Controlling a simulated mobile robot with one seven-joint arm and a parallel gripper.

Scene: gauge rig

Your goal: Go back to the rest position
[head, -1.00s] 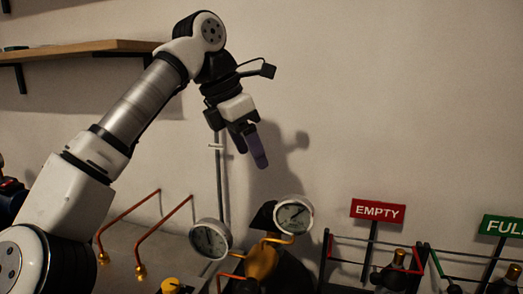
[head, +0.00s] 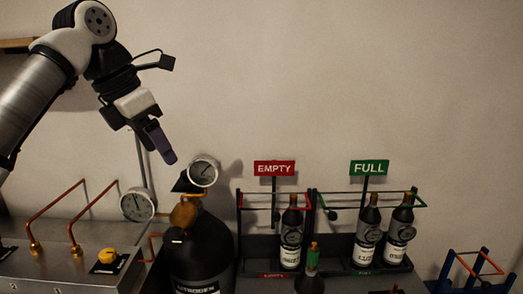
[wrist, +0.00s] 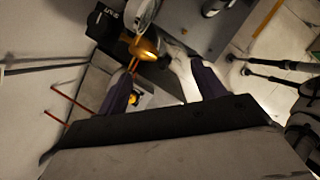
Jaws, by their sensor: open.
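My gripper (head: 160,142) hangs at the upper left of the head view, fingers pointing down and right. It is empty and appears just above and left of the upper round gauge (head: 203,170). Its two purple fingers stand apart in the wrist view (wrist: 163,88), with nothing held between them. A second gauge (head: 138,205) sits lower left. Both gauges are by a black nitrogen cylinder (head: 200,250) with a brass valve (head: 184,214), which also shows beyond the fingers in the wrist view (wrist: 145,48).
A rack right of the cylinder holds dark bottles (head: 368,238) under a red EMPTY sign (head: 274,168) and a green FULL sign (head: 369,167). Copper pipes (head: 58,210) and a yellow knob (head: 107,256) are on a metal bench at left. The wall area above the rack is clear.

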